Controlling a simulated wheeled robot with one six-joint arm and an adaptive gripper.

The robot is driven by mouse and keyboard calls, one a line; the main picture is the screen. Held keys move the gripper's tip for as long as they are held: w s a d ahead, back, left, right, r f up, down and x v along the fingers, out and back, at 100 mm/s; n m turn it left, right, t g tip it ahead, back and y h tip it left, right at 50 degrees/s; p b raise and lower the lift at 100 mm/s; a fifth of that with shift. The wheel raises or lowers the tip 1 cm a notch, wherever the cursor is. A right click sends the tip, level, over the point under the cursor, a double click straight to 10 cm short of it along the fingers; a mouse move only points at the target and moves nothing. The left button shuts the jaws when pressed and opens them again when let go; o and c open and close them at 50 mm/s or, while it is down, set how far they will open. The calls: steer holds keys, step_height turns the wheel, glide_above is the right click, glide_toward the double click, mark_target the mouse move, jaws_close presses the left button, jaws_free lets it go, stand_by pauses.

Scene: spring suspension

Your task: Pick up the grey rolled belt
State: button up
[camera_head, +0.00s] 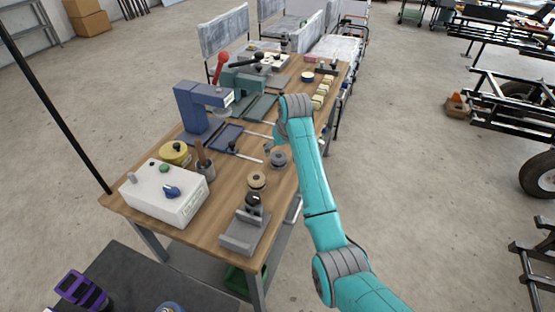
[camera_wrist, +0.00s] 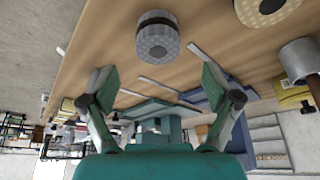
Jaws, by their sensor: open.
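The grey rolled belt (camera_head: 279,159) lies on the wooden workbench near its right edge in the head view. In the wrist view the grey rolled belt (camera_wrist: 157,36) shows at the top centre, a squat grey roll with a dotted side. My gripper (camera_wrist: 160,80) is open and empty, its two green-tipped fingers spread wide. The belt appears beyond the fingertips, roughly centred between them and apart from them. In the head view my gripper is small and mostly hidden by my arm, close to the belt.
A tan roll (camera_head: 257,180) sits close by, also in the wrist view (camera_wrist: 262,8). A grey stand (camera_head: 245,230) is in front.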

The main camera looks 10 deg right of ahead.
mark_target(279, 156)
steer(key=shift+x, duration=3.3)
steer(key=shift+s+d, duration=0.1)
steer(key=shift+s, duration=0.05)
steer(key=c, duration=1.3)
